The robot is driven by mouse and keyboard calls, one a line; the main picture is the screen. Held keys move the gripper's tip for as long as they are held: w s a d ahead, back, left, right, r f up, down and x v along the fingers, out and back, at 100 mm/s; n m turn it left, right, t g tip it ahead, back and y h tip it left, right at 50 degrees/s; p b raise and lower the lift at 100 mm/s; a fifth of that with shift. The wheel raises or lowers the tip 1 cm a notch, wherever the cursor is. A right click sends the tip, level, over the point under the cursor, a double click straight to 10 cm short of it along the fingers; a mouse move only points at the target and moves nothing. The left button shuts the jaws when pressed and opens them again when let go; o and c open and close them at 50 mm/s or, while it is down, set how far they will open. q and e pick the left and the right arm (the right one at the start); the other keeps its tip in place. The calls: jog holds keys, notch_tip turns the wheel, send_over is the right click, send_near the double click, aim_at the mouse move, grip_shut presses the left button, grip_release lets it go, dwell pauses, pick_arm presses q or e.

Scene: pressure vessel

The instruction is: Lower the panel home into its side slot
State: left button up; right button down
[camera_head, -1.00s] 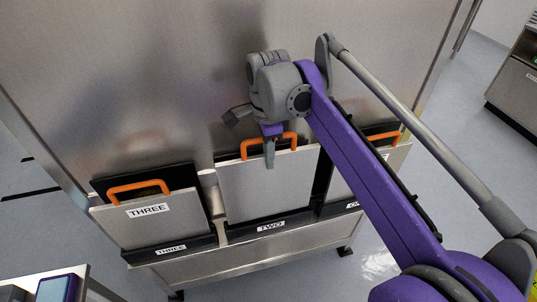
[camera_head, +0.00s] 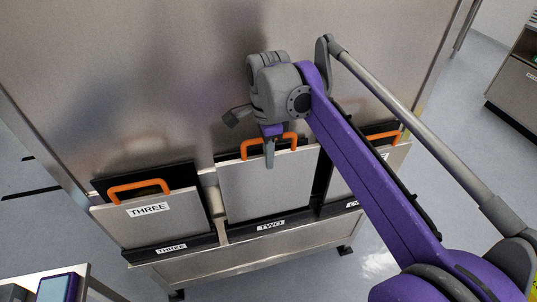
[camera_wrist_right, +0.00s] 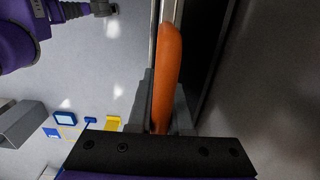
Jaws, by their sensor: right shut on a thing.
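The middle panel (camera_head: 262,189) is a grey metal plate with an orange handle (camera_head: 290,141) at its top. It stands in the slot bay labelled TWO (camera_head: 271,225), against a black backing. My right gripper (camera_head: 269,152) is at this handle. In the right wrist view my right gripper (camera_wrist_right: 160,115) is shut on the orange handle (camera_wrist_right: 167,70), with a grey finger on each side. The panel's own label is not visible, and its lower edge is at the black slot strip; I cannot tell how deep it sits. My left gripper is not in view.
Panel THREE (camera_head: 150,222) with an orange handle stands at left in its bay. Another panel (camera_head: 372,173) stands at right, partly behind my arm. A large metal wall (camera_head: 150,80) rises behind. A small table (camera_head: 85,275) shows at lower left.

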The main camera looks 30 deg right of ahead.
notch_tip(320, 180, down, 6)
jog(key=b, duration=0.3)
jog(key=shift+f, duration=0.25)
dwell(1.9)
jog(key=c, duration=0.8)
grip_release()
jog(key=shift+o, duration=0.2)
notch_tip(320, 180, up, 11)
jog(key=shift+f+p, duration=0.1)
jog(key=shift+p, duration=0.45)
